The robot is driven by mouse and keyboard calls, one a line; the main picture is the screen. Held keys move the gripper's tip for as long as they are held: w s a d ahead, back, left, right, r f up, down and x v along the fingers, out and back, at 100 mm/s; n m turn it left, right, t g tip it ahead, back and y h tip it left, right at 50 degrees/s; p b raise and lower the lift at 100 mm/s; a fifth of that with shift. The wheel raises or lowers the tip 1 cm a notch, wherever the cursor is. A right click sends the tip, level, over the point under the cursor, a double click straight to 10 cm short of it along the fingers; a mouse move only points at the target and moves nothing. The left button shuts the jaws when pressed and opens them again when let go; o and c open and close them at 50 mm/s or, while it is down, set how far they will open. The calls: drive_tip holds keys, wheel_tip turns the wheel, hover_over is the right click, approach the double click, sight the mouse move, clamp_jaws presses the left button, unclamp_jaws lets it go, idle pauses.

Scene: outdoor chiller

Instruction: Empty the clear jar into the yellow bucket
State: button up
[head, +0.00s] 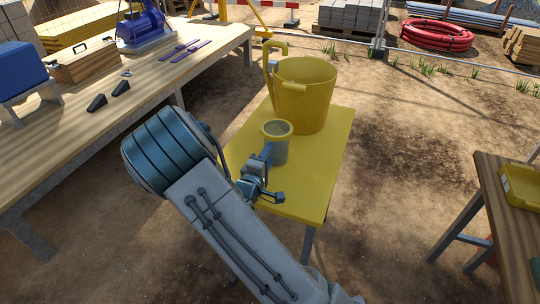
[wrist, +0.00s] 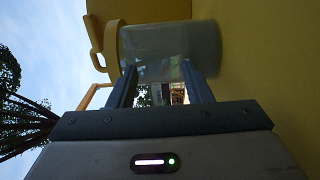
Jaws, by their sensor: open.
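The clear jar (head: 276,148) stands upright on the yellow table, with a yellow rim and a greyish see-through body. What it holds cannot be made out. The yellow bucket (head: 304,98) stands behind it on the same table. My gripper (head: 272,173) is open, close to the jar's near side. In the wrist view the jar (wrist: 170,45) lies sideways across the picture, just beyond the fingertips of my gripper (wrist: 158,67). The fingers are spaced along the jar's height, not clearly around it. Contact cannot be told.
The yellow table top (head: 318,185) is clear to the right of the jar. A long wooden bench (head: 160,85) with tools runs at left, and another wooden table (head: 500,215) stands at right.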

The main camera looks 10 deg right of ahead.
drive_tip(key=shift+b+v, duration=0.45)
drive_tip(key=shift+v, duration=3.95)
